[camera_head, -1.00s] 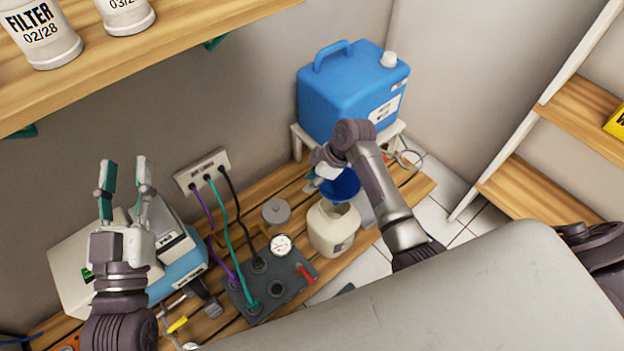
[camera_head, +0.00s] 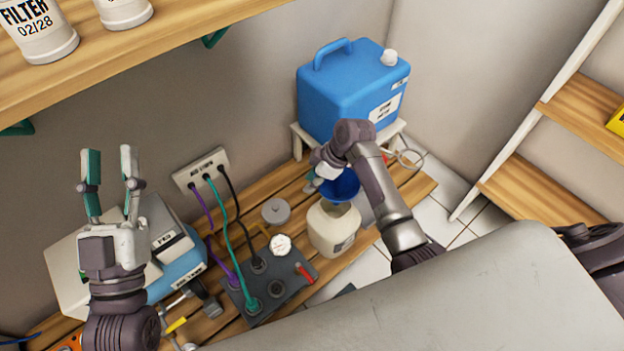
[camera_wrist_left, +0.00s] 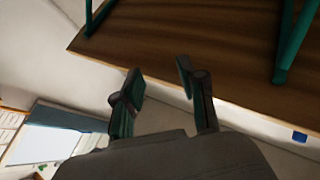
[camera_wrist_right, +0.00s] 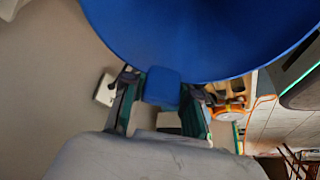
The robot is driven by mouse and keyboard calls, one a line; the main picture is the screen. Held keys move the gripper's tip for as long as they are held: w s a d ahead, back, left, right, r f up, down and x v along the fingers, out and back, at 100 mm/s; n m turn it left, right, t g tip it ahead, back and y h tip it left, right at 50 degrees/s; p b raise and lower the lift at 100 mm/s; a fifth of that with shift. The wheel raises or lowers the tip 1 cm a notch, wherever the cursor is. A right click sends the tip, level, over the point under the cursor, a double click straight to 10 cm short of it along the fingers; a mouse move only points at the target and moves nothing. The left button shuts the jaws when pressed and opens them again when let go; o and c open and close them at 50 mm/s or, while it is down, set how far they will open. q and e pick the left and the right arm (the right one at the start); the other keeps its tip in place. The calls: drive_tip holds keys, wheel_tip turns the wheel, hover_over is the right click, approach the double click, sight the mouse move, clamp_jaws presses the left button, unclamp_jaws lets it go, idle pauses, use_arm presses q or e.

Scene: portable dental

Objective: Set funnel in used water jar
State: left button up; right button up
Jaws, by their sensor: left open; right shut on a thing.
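The funnel is blue; in the head view its bowl (camera_head: 343,185) shows partly behind my right wrist, just above and behind the cream jar (camera_head: 333,230). The jar stands open on the wooden slatted bench. My right gripper (camera_head: 318,178) is shut on the funnel. In the right wrist view the fingers (camera_wrist_right: 162,92) close on the blue tab of the funnel (camera_wrist_right: 200,35), whose bowl fills the top. The funnel's spout is hidden, so I cannot tell whether it touches the jar. My left gripper (camera_head: 108,170) is open and empty, raised at the left.
A blue canister (camera_head: 345,90) stands on a small white stand behind the jar. A grey lid (camera_head: 276,212) and a dark box with gauge and cables (camera_head: 270,290) are left of the jar. A wooden shelf (camera_head: 120,60) overhangs at upper left.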

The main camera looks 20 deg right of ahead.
use_arm(q)
drive_tip(key=shift+w+f, duration=0.1)
drive_tip(key=shift+f, duration=0.05)
drive_tip(key=shift+w+a+f+g+y+p, duration=0.1)
drive_tip(key=shift+w+f+g+y+p, duration=0.2)
drive_tip(key=shift+f+g, duration=0.4)
drive_tip(key=shift+w+f+g+y+p, duration=0.2)
drive_tip(key=shift+w+f+g, duration=0.15)
drive_tip(key=shift+f, duration=0.5)
drive_tip(key=shift+r, duration=0.25)
use_arm(e)
drive_tip(key=shift+f, duration=0.1)
